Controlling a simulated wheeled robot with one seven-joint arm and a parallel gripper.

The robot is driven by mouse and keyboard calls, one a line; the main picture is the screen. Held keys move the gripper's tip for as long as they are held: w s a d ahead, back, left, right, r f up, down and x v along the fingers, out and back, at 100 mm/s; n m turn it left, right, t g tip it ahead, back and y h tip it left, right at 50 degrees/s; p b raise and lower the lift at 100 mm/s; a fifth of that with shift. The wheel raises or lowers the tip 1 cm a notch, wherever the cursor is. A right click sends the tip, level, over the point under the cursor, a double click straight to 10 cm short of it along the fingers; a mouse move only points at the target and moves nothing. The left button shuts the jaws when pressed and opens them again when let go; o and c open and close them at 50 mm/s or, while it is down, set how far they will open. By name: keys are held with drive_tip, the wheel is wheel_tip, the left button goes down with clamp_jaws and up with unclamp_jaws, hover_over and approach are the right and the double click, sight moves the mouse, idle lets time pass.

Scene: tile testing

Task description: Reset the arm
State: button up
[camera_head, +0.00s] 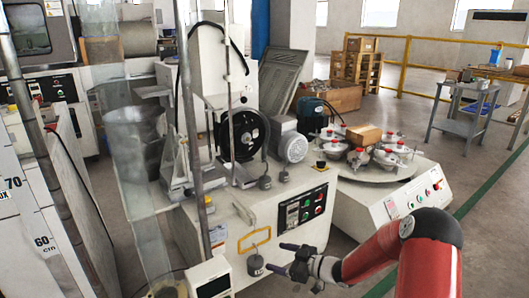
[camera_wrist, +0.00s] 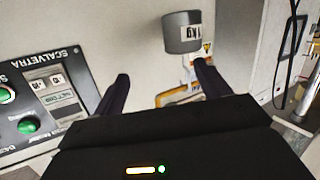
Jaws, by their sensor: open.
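My gripper (camera_head: 283,258) is at the end of my red arm (camera_head: 385,252), at the lower middle of the head view, in front of the white machine's front panel. Its two dark fingers are apart, and nothing shows between them. In the wrist view my gripper (camera_wrist: 160,88) also shows open, with the fingers spread. A grey weight marked 1kg (camera_wrist: 182,33) is beyond the fingertips, toward the right finger. In the head view a grey weight (camera_head: 256,265) hangs on the panel just left of the fingertips. I cannot tell whether a finger touches it.
The white machine (camera_head: 222,228) has a control panel (camera_head: 303,208) with buttons and a yellow frame (camera_head: 255,240). A turntable machine (camera_head: 395,205) with several red-knobbed pots stands behind my arm. A small white box (camera_head: 208,279) is at lower left. Open floor (camera_head: 480,250) lies at right.

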drive_tip(key=w+d+r+m+t+h+p, duration=0.1)
drive_tip(key=d+r+m+h+p, duration=0.2)
drive_tip(key=r, duration=0.4)
drive_tip(key=d+r+t+h, duration=0.1)
drive_tip(key=d+r+h, duration=0.3)
drive_tip(key=r+h, duration=0.3)
drive_tip(key=s+d+r+m+h+p, duration=0.1)
drive_tip(key=s+d+r+m+h, duration=0.15)
drive_tip(key=r, duration=0.35)
drive_tip(key=s+d+r+m+h+p, duration=0.1)
drive_tip(key=s+d+r, duration=0.1)
drive_tip(key=s+r, duration=0.3)
drive_tip(key=s+d+r+m+g+h+p, duration=0.1)
drive_tip(key=s+r+m, duration=0.1)
drive_tip(key=s+r, duration=0.3)
drive_tip(key=s+d+r+m+h+p, duration=0.1)
drive_tip(key=s+r+m+p, duration=0.15)
drive_tip(key=s, duration=0.45)
drive_tip(key=s+a+r+m+g+y, duration=0.1)
drive_tip(key=s, duration=0.7)
drive_tip(key=s+a+m+g+y+p, duration=0.1)
drive_tip(key=s+a+g, duration=0.1)
drive_tip(key=s, duration=0.6)
drive_tip(key=shift+s+a+r, duration=0.25)
drive_tip(key=shift+a+r, duration=0.05)
drive_tip(key=shift+r, duration=0.1)
